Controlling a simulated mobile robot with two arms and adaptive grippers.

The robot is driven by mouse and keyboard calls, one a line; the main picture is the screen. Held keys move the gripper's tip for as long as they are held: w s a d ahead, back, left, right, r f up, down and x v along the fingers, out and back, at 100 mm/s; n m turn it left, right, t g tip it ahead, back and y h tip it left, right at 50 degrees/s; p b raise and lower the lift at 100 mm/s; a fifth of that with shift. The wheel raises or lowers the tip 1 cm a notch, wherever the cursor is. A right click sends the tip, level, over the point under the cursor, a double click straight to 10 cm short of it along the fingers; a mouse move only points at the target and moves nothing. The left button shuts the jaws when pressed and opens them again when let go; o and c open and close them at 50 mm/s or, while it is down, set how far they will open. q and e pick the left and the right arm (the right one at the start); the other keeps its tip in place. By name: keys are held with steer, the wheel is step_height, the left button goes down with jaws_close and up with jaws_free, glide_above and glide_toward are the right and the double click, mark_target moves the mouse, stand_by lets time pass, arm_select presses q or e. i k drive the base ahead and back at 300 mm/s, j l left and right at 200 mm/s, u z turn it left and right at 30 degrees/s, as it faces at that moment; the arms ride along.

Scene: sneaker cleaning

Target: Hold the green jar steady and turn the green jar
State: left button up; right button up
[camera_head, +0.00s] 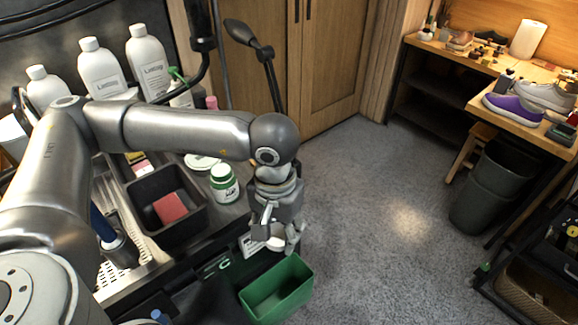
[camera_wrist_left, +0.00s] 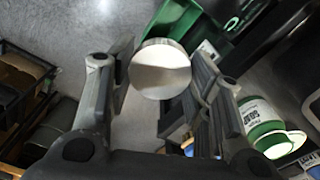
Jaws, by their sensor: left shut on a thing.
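The green jar (camera_head: 224,186), with a white label, stands upright on the dark bench to the left of my left gripper. In the left wrist view the jar (camera_wrist_left: 260,118) is at the right, outside the fingers. My left gripper (camera_head: 275,238) is past the bench edge, above the green bin, and apart from the jar. It is shut on a round, pale metallic disc (camera_wrist_left: 160,68), which lies between its fingers in the wrist view. In the head view the disc is mostly hidden by the fingers. My right gripper is not in view.
A green bin (camera_head: 277,288) hangs at the bench front. A black tray (camera_head: 165,227) with a red block (camera_head: 170,207) lies left of the jar. White bottles (camera_head: 150,60) stand behind.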

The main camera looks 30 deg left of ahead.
mark_target(224, 185)
steer(key=z, duration=0.5)
steer(key=j+z, duration=0.1)
steer(key=z, duration=0.4)
steer(key=j+z, duration=0.1)
steer(key=z, duration=0.85)
steer(key=j+z, duration=0.1)
steer(key=z, duration=0.4)
steer(key=u, duration=0.5)
steer(key=j+u, duration=0.15)
steer(key=u, duration=0.3)
steer(key=k+j+u, duration=0.1)
steer(key=u, duration=0.4)
steer(key=j+u, duration=0.1)
steer(key=u, duration=0.4)
steer(key=j+u, duration=0.1)
steer(key=u, duration=0.35)
